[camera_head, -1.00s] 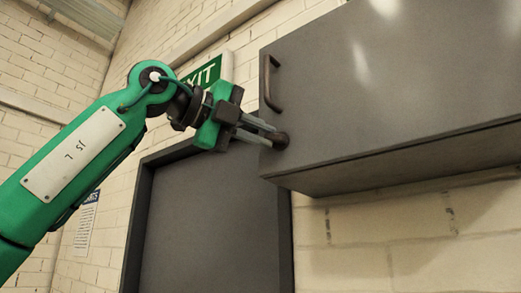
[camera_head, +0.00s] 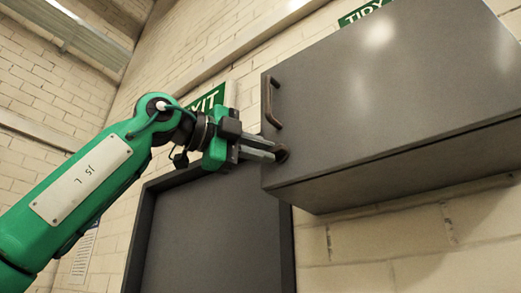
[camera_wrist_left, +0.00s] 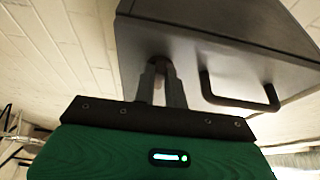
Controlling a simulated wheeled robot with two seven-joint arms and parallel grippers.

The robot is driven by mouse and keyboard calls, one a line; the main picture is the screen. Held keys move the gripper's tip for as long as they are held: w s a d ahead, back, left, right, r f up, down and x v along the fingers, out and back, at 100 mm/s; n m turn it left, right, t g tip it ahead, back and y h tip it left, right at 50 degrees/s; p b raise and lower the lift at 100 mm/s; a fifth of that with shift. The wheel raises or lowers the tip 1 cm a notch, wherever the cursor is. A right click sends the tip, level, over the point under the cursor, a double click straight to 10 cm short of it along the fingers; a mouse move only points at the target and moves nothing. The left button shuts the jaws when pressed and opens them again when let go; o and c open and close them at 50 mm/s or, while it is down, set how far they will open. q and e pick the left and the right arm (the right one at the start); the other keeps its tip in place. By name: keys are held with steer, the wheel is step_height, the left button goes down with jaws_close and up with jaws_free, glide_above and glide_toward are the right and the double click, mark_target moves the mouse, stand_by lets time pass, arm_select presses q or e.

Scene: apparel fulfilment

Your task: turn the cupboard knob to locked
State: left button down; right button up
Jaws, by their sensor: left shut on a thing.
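The grey cupboard (camera_head: 390,90) hangs on the wall at the upper right in the head view. Its dark round knob (camera_head: 282,153) is at the lower left of the front, below the bar handle (camera_head: 271,101). My left gripper (camera_head: 276,152) is shut on the knob, and its fingers hide part of it. In the left wrist view the fingers (camera_wrist_left: 161,84) meet at the knob (camera_wrist_left: 159,62), beside the handle (camera_wrist_left: 240,102). I cannot make out a lock mark on the knob. My right gripper is not in view.
A dark grey door (camera_head: 215,230) in its frame stands below and left of the cupboard. A green exit sign (camera_head: 208,99) is on the wall behind my left wrist. The bar handle sticks out close above my left fingers.

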arm_select(q)
steer(key=c, duration=1.5)
jaws_free()
steer(key=shift+o, duration=0.3)
steer(key=shift+a, duration=0.1)
